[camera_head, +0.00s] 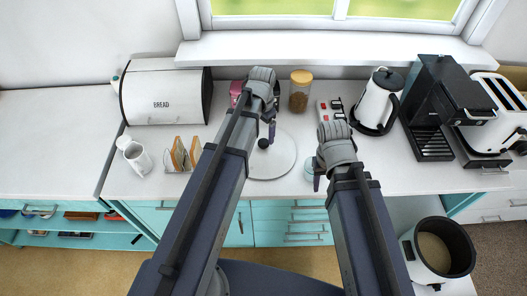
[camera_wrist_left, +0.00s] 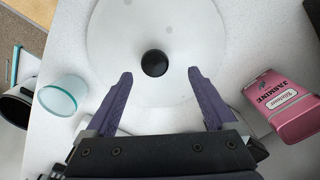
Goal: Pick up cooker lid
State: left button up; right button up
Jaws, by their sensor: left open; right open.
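The cooker lid (camera_head: 283,165) is a round white disc with a black knob, lying flat on the counter in the middle of the head view. It also shows in the left wrist view (camera_wrist_left: 205,45), with its knob (camera_wrist_left: 154,63) just beyond and between my fingertips. My left gripper (camera_head: 268,132) is open and empty above the lid's far part; its two fingers show in the left wrist view (camera_wrist_left: 158,77). My right gripper (camera_head: 319,172) is open, just right of the lid. The white cooker pot (camera_head: 412,255) stands uncovered at lower right, brown inside.
A pink jasmine tin (camera_wrist_left: 284,105) and a teal-rimmed cup (camera_wrist_left: 62,96) stand close to the lid. A jar (camera_head: 300,92), a kettle (camera_head: 376,103) and a coffee machine (camera_head: 440,100) stand right. A bread bin (camera_head: 162,95), toast rack (camera_head: 182,155) and mug (camera_head: 137,158) stand left.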

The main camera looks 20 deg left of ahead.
aim_at(264, 142)
pick_arm(q)
jog(key=shift+s+d+f+b, duration=0.15)
jog(key=shift+f+b, duration=1.15)
jog(key=shift+f, duration=0.05)
jog(key=shift+s+d+f+b, duration=0.1)
jog(key=shift+s+f+b, duration=0.05)
jog(key=shift+f+b, duration=1.15)
jog(key=shift+r, duration=0.1)
jog(key=shift+c, duration=0.3)
jog(key=shift+s, duration=0.1)
grip_shut()
